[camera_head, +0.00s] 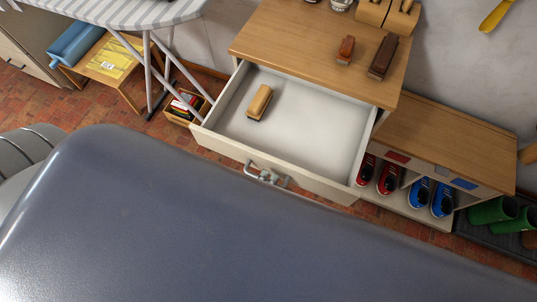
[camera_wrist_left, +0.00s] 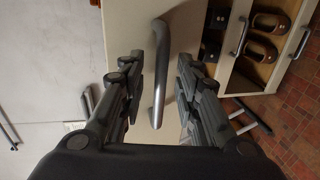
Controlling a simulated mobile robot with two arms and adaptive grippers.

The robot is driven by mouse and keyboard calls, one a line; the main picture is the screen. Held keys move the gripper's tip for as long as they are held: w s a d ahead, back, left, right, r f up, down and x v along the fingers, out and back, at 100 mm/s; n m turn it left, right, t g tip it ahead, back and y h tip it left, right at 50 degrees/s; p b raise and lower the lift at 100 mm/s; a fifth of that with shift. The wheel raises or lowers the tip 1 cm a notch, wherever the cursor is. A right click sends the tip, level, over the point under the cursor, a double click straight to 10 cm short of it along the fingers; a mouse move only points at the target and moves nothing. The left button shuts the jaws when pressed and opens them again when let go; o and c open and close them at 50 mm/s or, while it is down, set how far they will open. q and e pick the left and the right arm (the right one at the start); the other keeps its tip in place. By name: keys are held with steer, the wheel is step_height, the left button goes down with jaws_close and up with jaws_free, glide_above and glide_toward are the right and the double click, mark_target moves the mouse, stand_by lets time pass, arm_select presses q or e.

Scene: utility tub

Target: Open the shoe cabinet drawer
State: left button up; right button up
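The shoe cabinet (camera_head: 310,32) has a wood top and a pale drawer (camera_head: 310,140), which is pulled well out. A wooden brush (camera_head: 259,102) lies inside the drawer. The drawer's metal bar handle (camera_wrist_left: 161,75) shows upright in the left wrist view, between the two fingers of my left gripper (camera_wrist_left: 158,75). The fingers are apart, with a gap on each side of the bar. My right gripper is not in view.
A low shoe rack (camera_head: 440,140) with red and blue shoes stands right of the drawer. An ironing board (camera_head: 120,12) and a crate (camera_head: 187,106) are to the left. Brushes stand on the cabinet top. Brick floor shows between the furniture.

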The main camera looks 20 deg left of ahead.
arm_select(q)
steer(key=v, duration=1)
steer(key=shift+s, duration=0.1)
